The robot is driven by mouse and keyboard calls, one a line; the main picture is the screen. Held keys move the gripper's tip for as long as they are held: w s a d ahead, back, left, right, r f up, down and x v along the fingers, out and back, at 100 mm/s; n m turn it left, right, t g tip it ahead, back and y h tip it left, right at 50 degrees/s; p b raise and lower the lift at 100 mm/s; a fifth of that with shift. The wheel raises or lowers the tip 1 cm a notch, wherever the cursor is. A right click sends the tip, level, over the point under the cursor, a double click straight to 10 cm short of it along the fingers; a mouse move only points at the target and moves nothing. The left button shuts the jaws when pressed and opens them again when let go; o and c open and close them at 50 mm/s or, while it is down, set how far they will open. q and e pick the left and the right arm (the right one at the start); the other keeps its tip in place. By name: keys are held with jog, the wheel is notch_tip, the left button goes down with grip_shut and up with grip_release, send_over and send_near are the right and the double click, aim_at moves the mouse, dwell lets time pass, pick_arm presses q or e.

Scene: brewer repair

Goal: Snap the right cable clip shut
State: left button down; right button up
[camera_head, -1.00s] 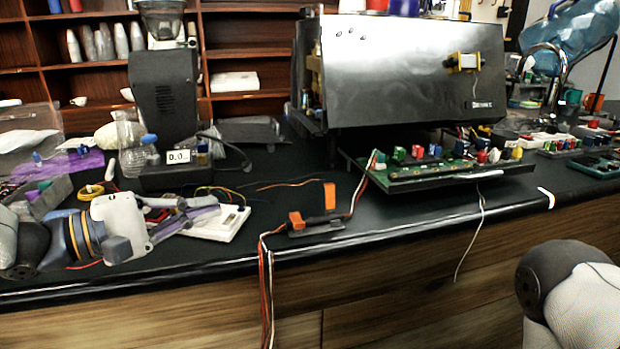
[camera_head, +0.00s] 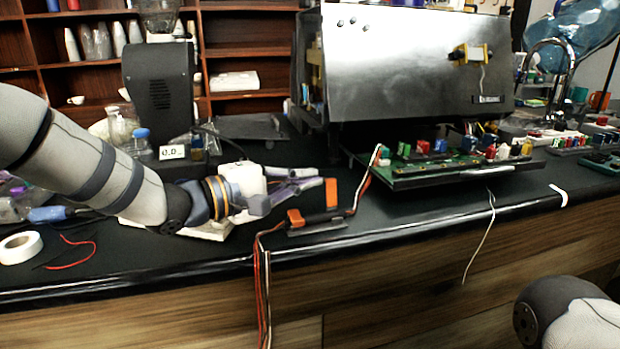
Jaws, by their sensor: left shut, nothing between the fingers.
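The right cable clip's orange flap (camera_head: 331,193) stands upright, so this clip is open. The left cable clip (camera_head: 295,217) is also orange and lies low over the cable, looking shut. Both sit on a small grey base (camera_head: 318,230) near the counter's front edge. A red, white and black cable (camera_head: 262,258) runs through them, up to the circuit board and down over the edge. My left gripper (camera_head: 314,180) is shut and empty, its tips just left of the upright flap and near its top. Whether they touch it is unclear. My right gripper is out of view.
The green circuit board (camera_head: 440,168) on its dark tray lies right of the clips, below the steel brewer (camera_head: 415,70). A white block (camera_head: 205,229) is under my left arm. A tape roll (camera_head: 20,247) lies at far left.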

pick_arm(q)
jog(key=shift+w+d, duration=0.45)
jog(key=shift+d, duration=0.15)
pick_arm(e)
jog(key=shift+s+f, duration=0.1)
